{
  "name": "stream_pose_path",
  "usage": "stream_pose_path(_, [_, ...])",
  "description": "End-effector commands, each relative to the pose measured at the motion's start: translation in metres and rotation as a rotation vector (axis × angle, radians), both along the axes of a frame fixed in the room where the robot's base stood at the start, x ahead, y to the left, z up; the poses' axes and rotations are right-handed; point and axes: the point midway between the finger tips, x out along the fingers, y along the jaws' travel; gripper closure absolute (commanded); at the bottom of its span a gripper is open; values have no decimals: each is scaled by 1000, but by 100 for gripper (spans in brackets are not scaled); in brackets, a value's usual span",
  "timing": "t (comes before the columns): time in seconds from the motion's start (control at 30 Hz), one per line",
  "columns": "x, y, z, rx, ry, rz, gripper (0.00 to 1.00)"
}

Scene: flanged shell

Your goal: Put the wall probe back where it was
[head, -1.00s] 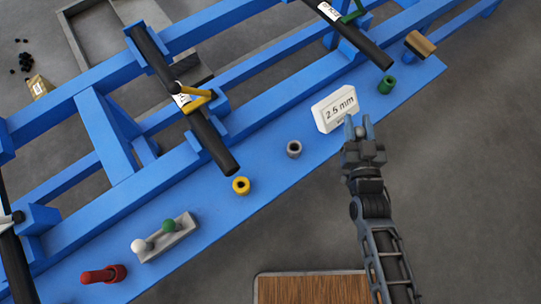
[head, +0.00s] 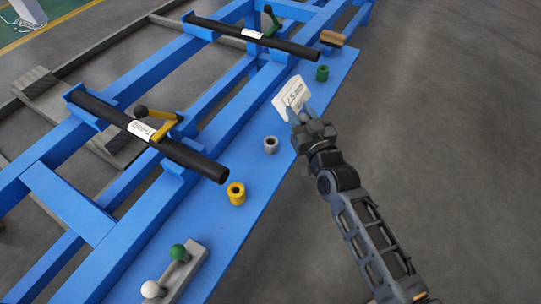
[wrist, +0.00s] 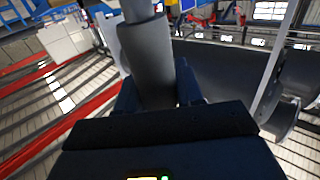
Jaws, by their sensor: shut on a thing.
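My gripper (head: 301,117) is in front of the white card marked 2.5 mm (head: 291,97), over the right edge of the blue shelf. In the wrist view its fingers (wrist: 156,90) are shut on a dark grey cylinder (wrist: 146,55) with a thinner shaft beyond it. This looks like the wall probe; its far end is out of view, and I cannot make it out in the head view. A grey collar (head: 271,145) with an open top stands on the shelf, left of the gripper and apart from it. A yellow collar (head: 237,193) and a green collar (head: 321,73) stand along the same shelf.
Black pipes (head: 200,160) lie across the blue frame (head: 150,75), with a yellow-handled clamp (head: 165,127). A grey block (head: 183,272) carries a white ball and a green ball. A tan block (head: 332,38) sits at the far end. Floor (head: 450,130) to the right is clear.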

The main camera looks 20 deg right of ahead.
Motion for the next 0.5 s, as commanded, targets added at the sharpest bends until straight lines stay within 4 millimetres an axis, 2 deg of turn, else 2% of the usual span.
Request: stream_pose_path(0.5, [26, -22, 7, 1, -4, 1, 94])
